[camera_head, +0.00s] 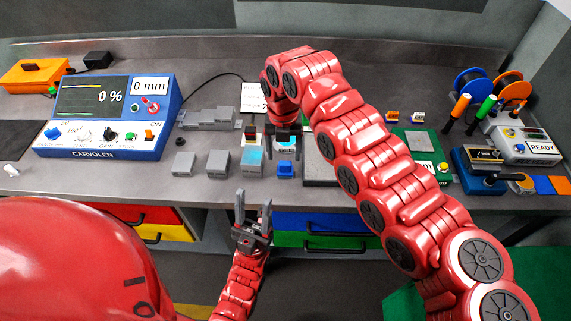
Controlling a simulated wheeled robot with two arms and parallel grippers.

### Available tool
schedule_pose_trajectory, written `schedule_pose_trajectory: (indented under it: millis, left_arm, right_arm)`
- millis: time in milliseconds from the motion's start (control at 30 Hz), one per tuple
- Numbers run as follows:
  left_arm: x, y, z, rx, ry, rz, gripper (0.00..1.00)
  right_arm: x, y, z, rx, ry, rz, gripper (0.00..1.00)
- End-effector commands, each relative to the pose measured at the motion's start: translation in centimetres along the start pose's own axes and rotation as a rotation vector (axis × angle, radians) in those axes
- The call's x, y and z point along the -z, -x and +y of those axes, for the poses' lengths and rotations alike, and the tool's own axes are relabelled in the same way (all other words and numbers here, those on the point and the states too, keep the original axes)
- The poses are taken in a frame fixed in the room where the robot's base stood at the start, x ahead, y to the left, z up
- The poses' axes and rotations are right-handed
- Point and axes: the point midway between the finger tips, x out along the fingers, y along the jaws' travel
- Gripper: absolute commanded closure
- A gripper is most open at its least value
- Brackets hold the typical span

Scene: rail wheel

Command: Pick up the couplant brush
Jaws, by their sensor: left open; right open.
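A small blue pot (286,169) with a label that seems to read GEL stands near the bench's front edge, in the middle of the view. My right gripper (287,138) is right over or behind this pot, pointing down, with its dark fingers apart. I cannot clearly make out the couplant brush; it may be hidden by my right gripper or be too small to tell. My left gripper (253,206) is open and empty in front of the bench edge, fingers pointing up and away, below and left of the pot.
A blue CARVOLEN instrument (110,113) stands on the left. Grey blocks (218,163) sit left of the pot. A green board (420,150), a READY box (528,145) and cable reels (475,85) are on the right. Coloured drawers (318,222) lie below the bench top.

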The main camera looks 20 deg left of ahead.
Motion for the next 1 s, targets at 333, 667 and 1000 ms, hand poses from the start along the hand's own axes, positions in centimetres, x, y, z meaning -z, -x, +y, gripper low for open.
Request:
schedule_pose_trajectory:
  millis: [333,667,1000]
  left_arm:
    - [0.4,-2.2,-0.1,0.000,0.000,0.000,0.50]
    - [0.7,-4.1,-0.2,0.000,0.000,0.000,0.50]
    - [0.7,-4.0,-0.2,0.000,0.000,0.000,0.50]
  right_arm:
    - [-0.3,-3.0,0.0,-0.003,0.000,0.000,0.28]
    - [-0.7,-7.4,-0.3,-0.003,-0.001,-0.002,0.28]
    - [-0.8,-7.6,-0.3,-0.003,-0.002,-0.003,0.51]
